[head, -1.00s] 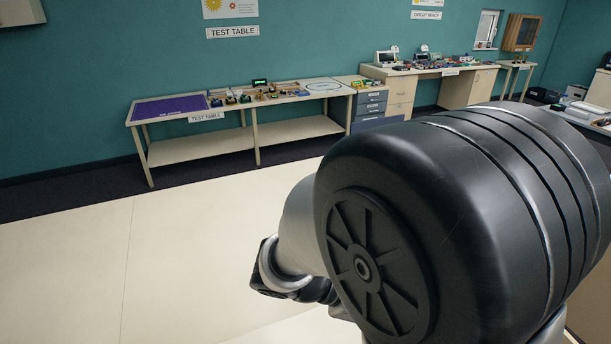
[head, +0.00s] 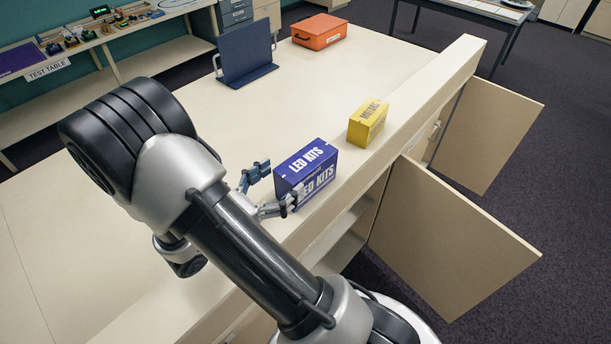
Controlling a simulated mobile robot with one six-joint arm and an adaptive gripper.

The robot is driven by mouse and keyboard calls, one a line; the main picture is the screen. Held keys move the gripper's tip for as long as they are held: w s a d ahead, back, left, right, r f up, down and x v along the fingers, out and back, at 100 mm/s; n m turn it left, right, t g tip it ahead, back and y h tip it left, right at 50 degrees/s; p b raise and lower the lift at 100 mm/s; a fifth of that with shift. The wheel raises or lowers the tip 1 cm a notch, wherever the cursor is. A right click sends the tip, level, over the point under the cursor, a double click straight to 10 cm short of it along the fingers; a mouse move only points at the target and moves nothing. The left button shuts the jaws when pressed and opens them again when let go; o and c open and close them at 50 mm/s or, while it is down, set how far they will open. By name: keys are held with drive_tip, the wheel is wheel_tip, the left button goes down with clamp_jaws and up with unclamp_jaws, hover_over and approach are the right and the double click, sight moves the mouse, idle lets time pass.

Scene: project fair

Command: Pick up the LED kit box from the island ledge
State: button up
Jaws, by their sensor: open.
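The LED kit box (head: 305,171) is a blue-purple carton with white "LED KITS" lettering. It stands on the island top (head: 395,75) close to the raised ledge along the island's edge. My gripper (head: 272,188) is open at the box's left side. One finger is beside the far left corner and the other is by the near left corner. In this view I cannot tell whether either finger touches the box. My arm hides part of the island to the left.
A yellow box marked "MOTORS" (head: 368,122) stands to the right of the LED kit box. A blue stand (head: 246,54) and an orange case (head: 320,31) are farther back. Two cabinet doors (head: 445,240) hang open on the island's right side.

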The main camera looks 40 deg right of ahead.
sight(300, 164)
drive_tip(key=d, duration=0.6)
drive_tip(key=shift+d, duration=0.35)
drive_tip(key=shift+w+a, duration=0.1)
drive_tip(key=shift+c, duration=0.3)
drive_tip(key=shift+r, duration=0.1)
drive_tip(key=c, duration=1.3)
